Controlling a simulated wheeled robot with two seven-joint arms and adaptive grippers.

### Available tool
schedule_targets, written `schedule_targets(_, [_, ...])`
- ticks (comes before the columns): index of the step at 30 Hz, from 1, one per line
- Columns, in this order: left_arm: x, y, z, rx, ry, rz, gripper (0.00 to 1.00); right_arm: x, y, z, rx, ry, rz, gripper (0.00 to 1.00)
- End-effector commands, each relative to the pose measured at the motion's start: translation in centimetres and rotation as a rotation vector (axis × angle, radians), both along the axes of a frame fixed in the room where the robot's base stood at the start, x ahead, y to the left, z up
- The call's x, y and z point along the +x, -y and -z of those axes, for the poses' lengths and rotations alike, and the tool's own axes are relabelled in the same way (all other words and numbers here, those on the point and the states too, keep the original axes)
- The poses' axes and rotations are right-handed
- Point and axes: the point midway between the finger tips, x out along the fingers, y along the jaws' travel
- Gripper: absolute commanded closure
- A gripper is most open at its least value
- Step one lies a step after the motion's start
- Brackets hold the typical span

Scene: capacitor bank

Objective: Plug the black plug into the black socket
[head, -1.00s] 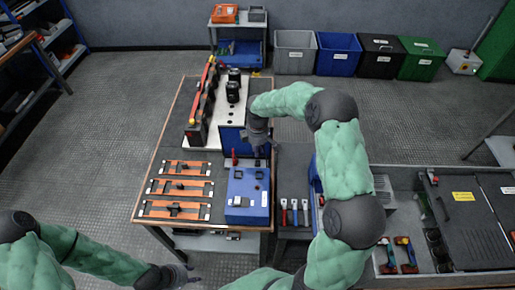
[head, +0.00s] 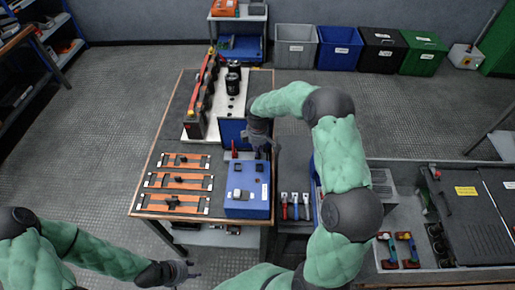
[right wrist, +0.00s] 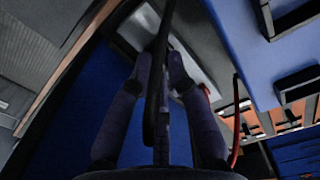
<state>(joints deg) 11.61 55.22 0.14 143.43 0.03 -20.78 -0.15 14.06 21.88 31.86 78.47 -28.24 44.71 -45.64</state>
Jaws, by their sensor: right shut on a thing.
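My right gripper (head: 262,146) is just above the far right part of the blue box (head: 233,209) on the wooden-edged table. In the right wrist view its fingers (right wrist: 158,68) are shut on a dark, narrow piece, with a black cable (right wrist: 158,120) running down between them. I take this for the black plug; its tip is hard to make out. The blue box has dark square fittings on top, which also show in the right wrist view (right wrist: 298,84). I cannot tell which is the black socket. My left gripper (head: 190,270) is empty at the lower left, fingers apart.
A red plug (head: 234,149) stands at the box's far left, and a red cable (right wrist: 237,120) shows by the fingers. Behind is a capacitor rack (head: 203,95) with black cylinders (head: 232,80). Orange bars (head: 178,181) lie left. Screwdrivers (head: 295,205) are right of the box.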

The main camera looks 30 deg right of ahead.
Motion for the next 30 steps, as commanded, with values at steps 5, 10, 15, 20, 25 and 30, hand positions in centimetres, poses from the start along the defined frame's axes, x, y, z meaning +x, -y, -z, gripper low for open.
schedule_targets(5, [0.00, 0.00, -0.02, 0.000, 0.000, 0.000, 0.60, 0.02, 0.01, -0.01, 0.000, 0.000, 0.000, 1.00])
schedule_targets(10, [0.00, 0.00, -0.05, 0.000, 0.000, 0.000, 0.60, 0.01, 0.01, -0.03, 0.000, 0.000, -0.002, 1.00])
schedule_targets(15, [0.00, 0.00, -0.29, 0.000, 0.000, 0.000, 0.60, 0.00, 0.03, -0.08, -0.002, -0.001, -0.018, 1.00])
schedule_targets(20, [0.00, 0.00, -0.52, 0.000, 0.000, 0.000, 0.60, 0.00, 0.05, -0.10, -0.004, -0.004, -0.042, 1.00])
schedule_targets(25, [0.00, 0.00, -0.51, 0.000, 0.000, 0.000, 0.60, -0.01, 0.06, -0.04, -0.005, -0.005, -0.047, 1.00])
schedule_targets(30, [0.01, 0.00, -0.50, 0.000, 0.000, 0.000, 0.60, -0.01, 0.04, -0.02, -0.005, -0.005, -0.047, 1.00])
